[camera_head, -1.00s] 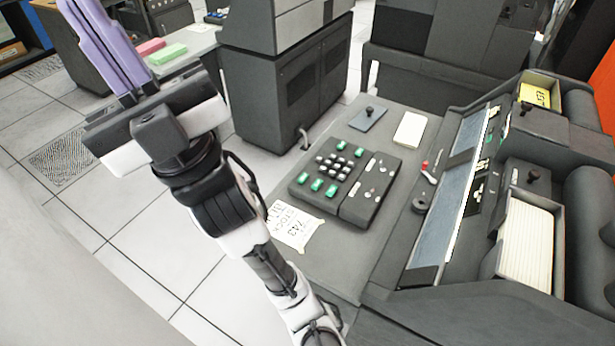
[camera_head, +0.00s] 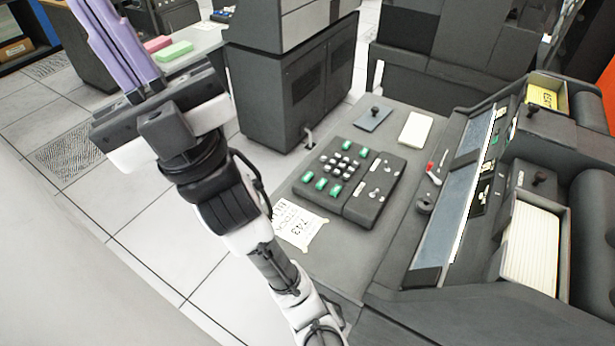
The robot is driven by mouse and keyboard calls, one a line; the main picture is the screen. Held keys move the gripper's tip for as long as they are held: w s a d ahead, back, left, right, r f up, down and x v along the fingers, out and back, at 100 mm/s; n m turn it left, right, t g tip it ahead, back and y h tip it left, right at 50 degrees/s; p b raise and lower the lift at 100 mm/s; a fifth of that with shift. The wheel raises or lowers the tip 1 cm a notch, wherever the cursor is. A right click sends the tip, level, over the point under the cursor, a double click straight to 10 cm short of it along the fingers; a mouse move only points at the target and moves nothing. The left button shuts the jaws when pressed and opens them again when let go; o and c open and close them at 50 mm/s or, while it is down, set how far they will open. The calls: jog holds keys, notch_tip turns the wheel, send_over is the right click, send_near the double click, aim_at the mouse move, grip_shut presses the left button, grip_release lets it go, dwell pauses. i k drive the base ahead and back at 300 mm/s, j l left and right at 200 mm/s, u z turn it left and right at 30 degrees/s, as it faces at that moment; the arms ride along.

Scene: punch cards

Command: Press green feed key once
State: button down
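The dark keypad unit (camera_head: 350,178) sits on the grey console desk, with several green keys and a cluster of small pale keys. Green keys show along its near left edge (camera_head: 320,183) and at its far side (camera_head: 347,145). Labels are too small to read, so I cannot tell which is the feed key. My gripper (camera_head: 112,42) has long purple fingers pointing up at the upper left, well away from the keypad and not touching it. Its fingertips run to or past the top edge, and I cannot tell whether there is a gap between them.
A paper note (camera_head: 297,224) lies left of the keypad. A dark plate with a knob (camera_head: 373,117) and a cream pad (camera_head: 415,129) lie behind it. A red-tipped lever (camera_head: 431,171) stands at right. A card tray (camera_head: 533,250) is farther right. A dark cabinet (camera_head: 290,75) stands behind.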

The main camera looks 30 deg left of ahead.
aim_at(308, 176)
jog(key=u, duration=1.9)
jog(key=k+l, duration=0.1)
jog(key=l, duration=0.3)
jog(key=k+l, duration=0.15)
jog(key=l, duration=0.3)
jog(key=k+l, duration=0.1)
jog(key=l, duration=0.3)
